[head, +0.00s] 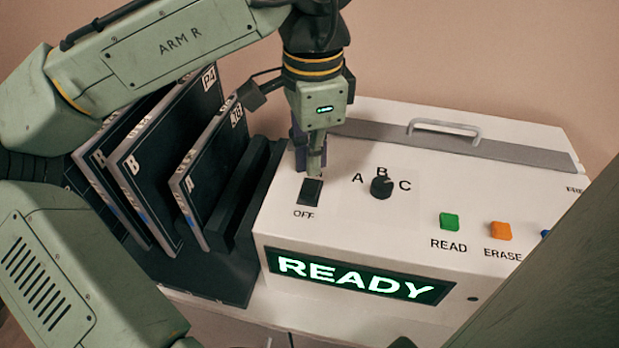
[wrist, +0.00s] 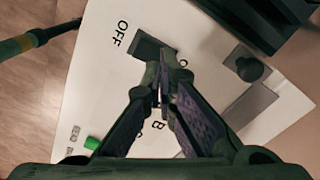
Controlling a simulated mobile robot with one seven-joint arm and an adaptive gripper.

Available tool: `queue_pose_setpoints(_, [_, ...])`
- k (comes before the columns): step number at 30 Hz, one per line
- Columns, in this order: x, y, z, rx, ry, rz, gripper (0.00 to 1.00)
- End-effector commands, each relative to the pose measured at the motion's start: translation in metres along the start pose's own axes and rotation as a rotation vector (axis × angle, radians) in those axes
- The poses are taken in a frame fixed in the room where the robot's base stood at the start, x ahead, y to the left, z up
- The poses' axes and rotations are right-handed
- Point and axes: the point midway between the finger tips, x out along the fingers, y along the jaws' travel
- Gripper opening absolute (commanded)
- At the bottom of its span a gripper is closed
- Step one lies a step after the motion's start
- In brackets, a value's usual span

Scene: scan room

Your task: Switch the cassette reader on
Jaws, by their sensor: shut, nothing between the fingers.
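The cassette reader (head: 380,215) is a white box with a lit green READY display (head: 358,279). Its black rocker switch (head: 311,191) has the label OFF on the near side; any label on the far side is hidden by my gripper. My gripper (head: 315,172) points down with shut, empty fingers just at the far end of the switch. In the wrist view the shut fingertips (wrist: 164,78) are beside the dark switch (wrist: 150,47). I cannot tell whether they touch it.
A selector knob (head: 381,187) marked A, B, C stands right of the switch. Green READ (head: 449,221) and orange ERASE (head: 501,231) buttons are farther right. A rack of dark cassettes (head: 150,165) stands at the left. A handle (head: 445,127) rises at the back.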

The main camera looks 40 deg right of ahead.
Motion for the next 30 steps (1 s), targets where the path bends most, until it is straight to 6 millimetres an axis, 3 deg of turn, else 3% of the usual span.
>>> queue_pose_setpoints(15, [-0.042,0.0,0.0,0.0,0.0,0.0,0.0])
queue_pose_setpoints(30, [-0.043,0.0,0.0,0.0,0.0,0.0,0.0])
